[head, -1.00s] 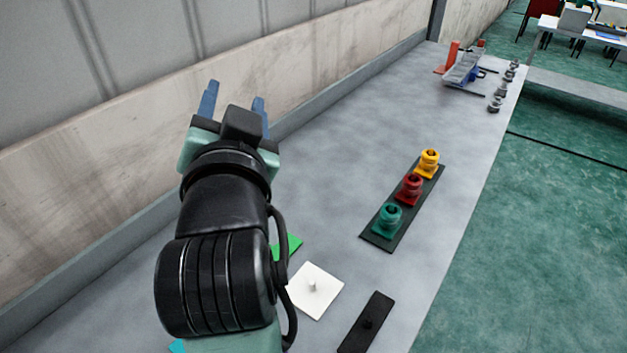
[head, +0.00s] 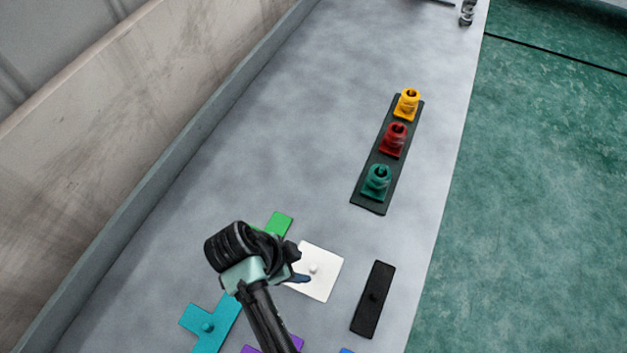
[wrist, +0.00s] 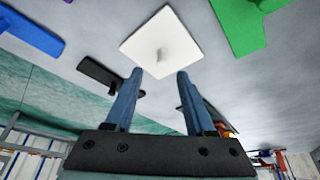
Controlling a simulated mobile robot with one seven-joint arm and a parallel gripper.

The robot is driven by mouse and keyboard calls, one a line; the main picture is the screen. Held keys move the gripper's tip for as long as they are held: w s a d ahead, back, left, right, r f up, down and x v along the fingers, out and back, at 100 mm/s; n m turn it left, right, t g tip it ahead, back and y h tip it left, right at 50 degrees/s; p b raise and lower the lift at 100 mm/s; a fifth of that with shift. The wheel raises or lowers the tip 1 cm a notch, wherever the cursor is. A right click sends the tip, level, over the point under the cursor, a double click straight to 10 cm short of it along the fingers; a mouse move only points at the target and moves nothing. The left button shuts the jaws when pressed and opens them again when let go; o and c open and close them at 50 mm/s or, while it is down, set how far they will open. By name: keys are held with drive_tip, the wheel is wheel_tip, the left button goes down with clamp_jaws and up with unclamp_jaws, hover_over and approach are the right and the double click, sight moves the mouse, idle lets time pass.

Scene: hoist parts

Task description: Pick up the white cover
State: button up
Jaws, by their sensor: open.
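The white cover (head: 318,276) is a flat square plate with a small knob in its middle, lying on the grey bench. It also shows in the wrist view (wrist: 170,32), just beyond my fingertips. My gripper (head: 298,277) is at the left side of the cover in the head view, partly hidden by my own wrist. In the wrist view my gripper (wrist: 156,80) has its two blue fingers apart with nothing between them. The knob lies in line with the gap between the fingers. I cannot tell how high the fingers are above the cover.
A black plate (head: 373,299) lies right of the cover. Green (head: 279,224), cyan (head: 209,325) and purple (head: 296,341) pieces lie to its left and front. A dark strip (head: 369,204) farther back carries yellow, red and green parts. The wall edge (head: 190,148) bounds the left.

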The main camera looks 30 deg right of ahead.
sight(312, 267)
drive_tip(key=shift+p+x, duration=0.5)
drive_tip(key=shift+x, duration=2.6)
drive_tip(key=shift+w+d, duration=0.15)
clamp_jaws()
